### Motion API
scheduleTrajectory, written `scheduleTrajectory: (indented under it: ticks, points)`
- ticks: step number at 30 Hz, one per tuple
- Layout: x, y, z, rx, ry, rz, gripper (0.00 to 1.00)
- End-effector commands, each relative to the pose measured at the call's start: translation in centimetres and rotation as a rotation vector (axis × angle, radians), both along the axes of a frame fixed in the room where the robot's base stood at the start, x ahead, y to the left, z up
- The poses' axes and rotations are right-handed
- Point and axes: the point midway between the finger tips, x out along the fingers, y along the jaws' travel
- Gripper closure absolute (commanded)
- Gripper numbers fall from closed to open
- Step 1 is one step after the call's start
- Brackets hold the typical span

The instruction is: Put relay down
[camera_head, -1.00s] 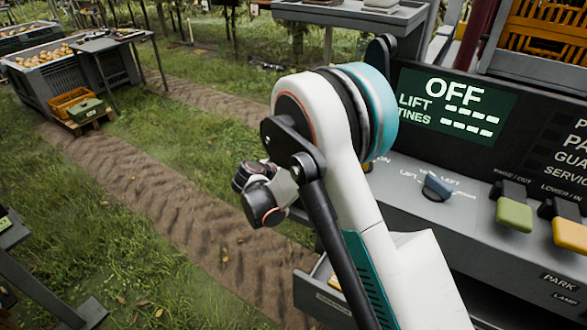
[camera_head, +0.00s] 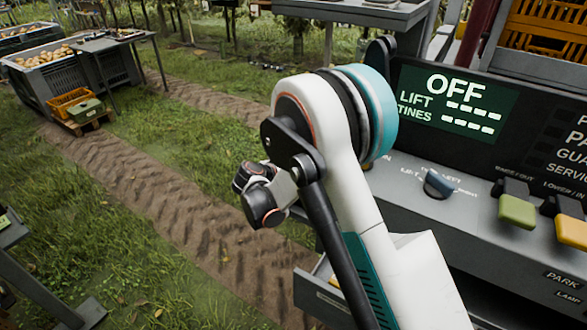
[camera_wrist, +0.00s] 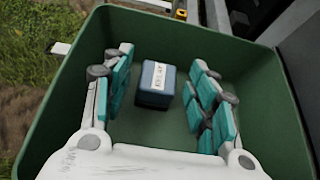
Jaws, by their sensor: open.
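The relay (camera_wrist: 157,84) is a small blue-grey block with a white label on its side, seen in the wrist view. It lies on the floor of a green bin (camera_wrist: 60,117). My gripper (camera_wrist: 165,80) is open, with its teal-padded fingers inside the bin on either side of the relay. A gap shows between the relay and the fingers on both sides. In the head view my arm hides the gripper and the relay.
Pear bins (camera_head: 70,80) and a table (camera_head: 108,40) stand at the far left. Grass and a dirt track lie between.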

Motion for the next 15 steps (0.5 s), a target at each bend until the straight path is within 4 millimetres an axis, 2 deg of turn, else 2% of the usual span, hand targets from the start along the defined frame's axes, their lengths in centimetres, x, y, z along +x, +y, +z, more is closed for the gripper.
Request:
scheduleTrajectory:
  ticks: [2,7,15]
  points:
    - [-0.1,-0.1,0.0,0.002,0.002,-0.003,0.47]
    - [-0.2,0.1,1.6,0.002,0.001,0.000,0.47]
    - [-4.7,3.1,4.4,0.001,0.000,0.002,0.47]
